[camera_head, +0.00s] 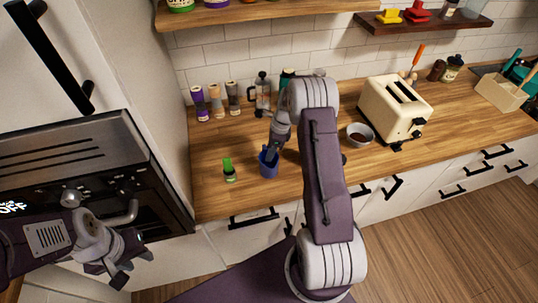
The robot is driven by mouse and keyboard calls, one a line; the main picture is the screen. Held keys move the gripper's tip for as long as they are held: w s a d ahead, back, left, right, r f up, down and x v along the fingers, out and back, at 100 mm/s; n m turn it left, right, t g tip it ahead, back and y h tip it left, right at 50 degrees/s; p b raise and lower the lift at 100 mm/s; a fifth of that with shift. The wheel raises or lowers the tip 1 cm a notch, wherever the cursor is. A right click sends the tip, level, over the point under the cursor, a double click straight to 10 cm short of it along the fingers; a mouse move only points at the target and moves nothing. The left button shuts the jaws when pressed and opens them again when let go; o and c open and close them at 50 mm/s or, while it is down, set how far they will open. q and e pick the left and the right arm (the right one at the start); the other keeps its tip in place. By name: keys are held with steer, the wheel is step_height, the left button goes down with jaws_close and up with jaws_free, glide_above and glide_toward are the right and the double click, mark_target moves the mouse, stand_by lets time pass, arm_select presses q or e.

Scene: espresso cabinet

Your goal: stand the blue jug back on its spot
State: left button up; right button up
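The blue jug (268,170) stands upright near the front edge of the wooden counter, left of my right arm. My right gripper (270,155) reaches down to the jug from above, with its fingertips at the rim. The jug and the wrist hide part of the fingers, so I cannot tell whether they are closed on it. My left gripper (120,274) hangs low at the left in front of the oven, with its fingers apart and nothing between them. No marked spot for the jug is clearly visible.
A small green-topped bottle (229,171) stands just left of the jug. Several jars (216,101) and a French press (262,92) line the wall. A bowl (360,134) and cream toaster (395,108) stand to the right. The counter (215,145) behind the green-topped bottle is clear.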

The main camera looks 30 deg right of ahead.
steer(key=b+v, duration=0.1)
steer(key=v, duration=0.9)
steer(key=s+a+f+n+h+b, duration=0.1)
steer(key=s+a+f+n, duration=0.1)
steer(key=s+a+n, duration=0.5)
steer(key=s+a+f+n+h+b, duration=0.1)
steer(key=s+a+f+n, duration=0.1)
steer(key=s+a+n, duration=0.6)
steer(key=s+n, duration=0.5)
steer(key=n, duration=0.4)
steer(key=shift+s, duration=0.1)
steer(key=shift+a, duration=0.1)
